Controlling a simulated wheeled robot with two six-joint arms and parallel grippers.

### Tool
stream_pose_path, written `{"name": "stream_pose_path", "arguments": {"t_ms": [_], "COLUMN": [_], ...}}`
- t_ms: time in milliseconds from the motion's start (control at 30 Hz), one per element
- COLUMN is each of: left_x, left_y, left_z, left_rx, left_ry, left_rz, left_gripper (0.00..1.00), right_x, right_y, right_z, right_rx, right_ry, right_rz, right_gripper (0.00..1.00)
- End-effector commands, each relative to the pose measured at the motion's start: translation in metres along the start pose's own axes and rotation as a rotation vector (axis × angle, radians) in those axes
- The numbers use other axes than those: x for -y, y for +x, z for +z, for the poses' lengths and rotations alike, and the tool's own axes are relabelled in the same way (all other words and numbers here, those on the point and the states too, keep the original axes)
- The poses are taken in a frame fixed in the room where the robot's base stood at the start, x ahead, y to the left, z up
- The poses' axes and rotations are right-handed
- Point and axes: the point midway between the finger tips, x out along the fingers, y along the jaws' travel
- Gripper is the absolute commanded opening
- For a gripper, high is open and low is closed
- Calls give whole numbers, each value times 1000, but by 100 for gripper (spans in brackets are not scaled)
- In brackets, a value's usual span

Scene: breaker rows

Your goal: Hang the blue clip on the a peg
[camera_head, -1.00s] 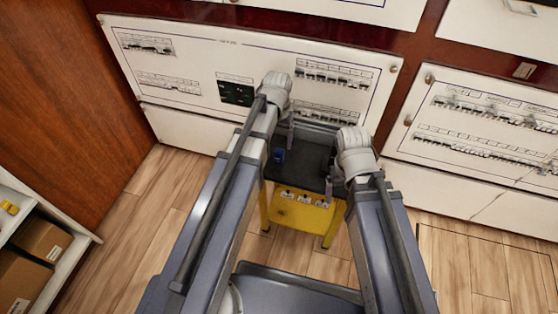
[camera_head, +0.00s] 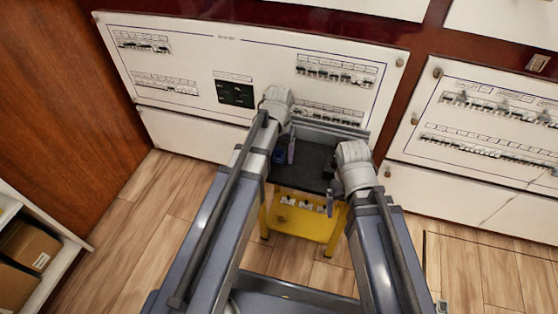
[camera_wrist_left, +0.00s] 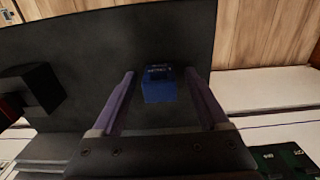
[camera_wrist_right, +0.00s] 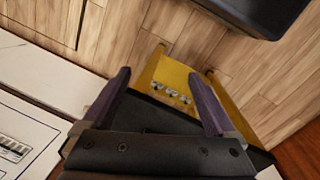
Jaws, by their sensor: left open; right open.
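The blue clip (camera_head: 278,157) stands on the dark top of the yellow-legged stand, near its left side. In the left wrist view the clip (camera_wrist_left: 159,86) shows between the two fingertips of my left gripper (camera_wrist_left: 159,78). That gripper (camera_head: 286,150) is open, and I cannot tell whether a finger touches the clip. My right gripper (camera_head: 330,190) is open and empty near the stand's front right edge. In the right wrist view the gripper (camera_wrist_right: 160,80) is above the yellow front panel. Several small grey fittings (camera_wrist_right: 171,93), perhaps the pegs, are on that panel; their labels are unreadable.
The stand's dark top (camera_head: 312,165) is mostly bare. A black block (camera_wrist_left: 38,86) is on it in the left wrist view. White breaker panels (camera_head: 190,60) rise behind. A shelf with cardboard boxes (camera_head: 32,245) is at the left. The wooden floor is clear.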

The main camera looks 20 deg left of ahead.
Motion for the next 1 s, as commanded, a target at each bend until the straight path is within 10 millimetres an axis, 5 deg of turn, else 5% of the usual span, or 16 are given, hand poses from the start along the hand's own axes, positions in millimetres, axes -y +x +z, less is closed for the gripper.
{"name": "stream_pose_path", "arguments": {"t_ms": [167, 833, 1000], "left_x": [0, 0, 0], "left_y": [-1, -1, -1], "left_z": [0, 0, 0], "left_rx": [0, 0, 0], "left_ry": [0, 0, 0], "left_rz": [0, 0, 0], "left_gripper": [76, 1, 0], "right_x": [0, 0, 0], "right_y": [-1, -1, -1], "right_z": [0, 0, 0], "right_rx": [0, 0, 0], "right_ry": [0, 0, 0], "right_rz": [0, 0, 0], "right_gripper": [92, 92, 92]}}
